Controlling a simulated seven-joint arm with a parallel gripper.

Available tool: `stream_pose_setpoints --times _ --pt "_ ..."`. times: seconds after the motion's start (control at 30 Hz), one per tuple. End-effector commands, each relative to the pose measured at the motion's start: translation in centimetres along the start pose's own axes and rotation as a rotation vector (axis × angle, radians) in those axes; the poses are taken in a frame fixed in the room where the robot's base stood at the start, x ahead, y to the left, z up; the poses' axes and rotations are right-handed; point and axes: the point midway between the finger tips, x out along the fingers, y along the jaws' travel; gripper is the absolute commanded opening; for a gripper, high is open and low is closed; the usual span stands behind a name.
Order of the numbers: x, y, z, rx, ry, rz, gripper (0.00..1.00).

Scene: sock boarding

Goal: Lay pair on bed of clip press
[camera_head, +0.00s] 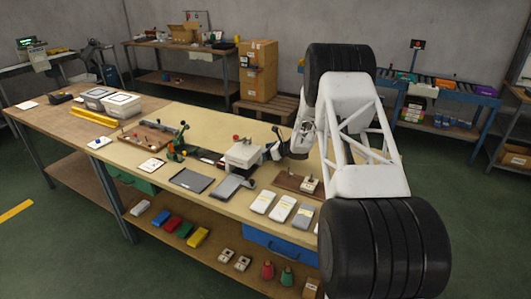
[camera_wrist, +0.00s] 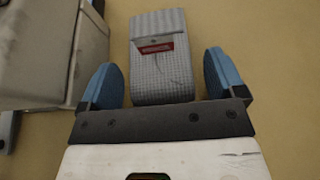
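In the wrist view, a flat grey checked bundle, which looks like the folded sock pair (camera_wrist: 160,70), has a red label across it. It lies lengthwise between the two blue fingertips of my gripper (camera_wrist: 160,80). A gap shows on each side, so the fingers are open and do not touch it. How high they are above it is not clear. A pale boxy body at the left of the wrist view (camera_wrist: 45,45) seems to be the clip press, which also shows on the bench in the head view (camera_head: 242,155). There my arm hides the bundle and my fingertips.
Several flat packs (camera_head: 283,208) lie along the bench's front edge, with a brown board (camera_head: 290,184) behind them. A dark mat (camera_head: 191,180) and a green-handled tool (camera_head: 177,148) are left of the press. Bare tan bench surface (camera_wrist: 270,60) lies right of the bundle.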

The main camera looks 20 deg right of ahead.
Motion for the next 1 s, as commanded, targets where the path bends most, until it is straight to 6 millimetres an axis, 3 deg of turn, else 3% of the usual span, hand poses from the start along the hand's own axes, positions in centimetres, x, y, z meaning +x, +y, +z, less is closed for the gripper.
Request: stream_pose_setpoints --times 0.47,0.67,1.0 --pt "-1.1 0.0 0.3 0.000 0.000 -0.001 0.89" --pt "-3.3 -0.1 0.3 0.000 -0.001 -0.002 0.89" --pt "-8.7 -0.1 0.2 0.000 0.000 -0.002 0.89"
